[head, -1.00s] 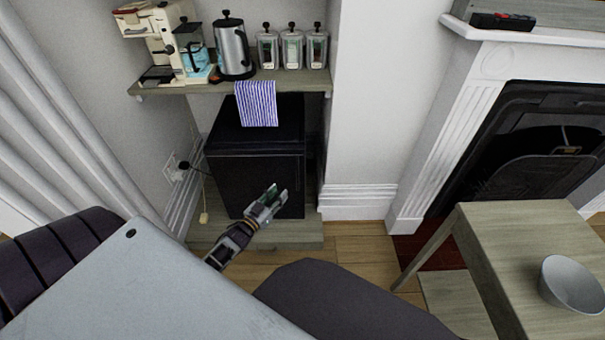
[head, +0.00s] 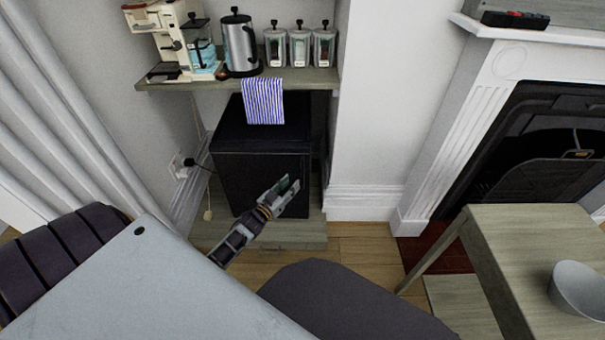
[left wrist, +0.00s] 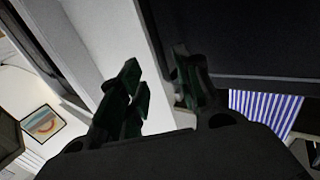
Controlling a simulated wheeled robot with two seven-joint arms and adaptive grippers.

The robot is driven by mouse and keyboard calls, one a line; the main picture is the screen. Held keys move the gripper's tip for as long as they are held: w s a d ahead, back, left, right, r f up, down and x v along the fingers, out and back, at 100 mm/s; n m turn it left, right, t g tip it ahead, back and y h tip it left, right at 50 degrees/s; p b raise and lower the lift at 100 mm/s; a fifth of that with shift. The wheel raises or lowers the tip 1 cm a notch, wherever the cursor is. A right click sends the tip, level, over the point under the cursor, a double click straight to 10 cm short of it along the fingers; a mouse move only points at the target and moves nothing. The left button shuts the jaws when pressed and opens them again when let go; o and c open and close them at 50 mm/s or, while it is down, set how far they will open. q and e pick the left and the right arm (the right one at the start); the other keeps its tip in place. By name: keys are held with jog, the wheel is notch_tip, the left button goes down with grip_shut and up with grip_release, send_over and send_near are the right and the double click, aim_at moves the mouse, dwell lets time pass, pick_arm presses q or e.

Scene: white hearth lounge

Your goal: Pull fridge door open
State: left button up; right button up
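The black fridge (head: 250,175) stands under the shelf, and its door looks shut in the head view. My left gripper (head: 284,190) is in front of the lower right part of the door. In the left wrist view, the two fingers of my left gripper (left wrist: 160,88) are apart with nothing seen held between them. One finger overlaps the dark fridge (left wrist: 245,40) near its edge; I cannot tell whether it touches. Pale wall shows behind the gap. No door handle can be made out. My right gripper is not in view.
A coffee machine, kettle (head: 239,45) and jars stand on the shelf. A wooden table (head: 510,235) with a bowl (head: 577,288) is at the right. Wooden floor (head: 365,245) lies clear before the wall.

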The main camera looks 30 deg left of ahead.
aim_at(302, 173)
pick_arm(q)
jog(key=shift+w+d+b, duration=0.1)
jog(key=shift+w+b, duration=0.45)
jog(key=shift+w, duration=1.85)
jog(key=shift+w+b, duration=0.45)
jog(key=shift+w, duration=1.2)
jog(key=shift+w+d, duration=0.1)
jog(key=shift+w, duration=0.3)
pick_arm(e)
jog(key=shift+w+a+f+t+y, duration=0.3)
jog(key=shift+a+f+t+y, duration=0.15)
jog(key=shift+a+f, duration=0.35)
pick_arm(q)
jog(key=c, duration=0.6)
grip_shut()
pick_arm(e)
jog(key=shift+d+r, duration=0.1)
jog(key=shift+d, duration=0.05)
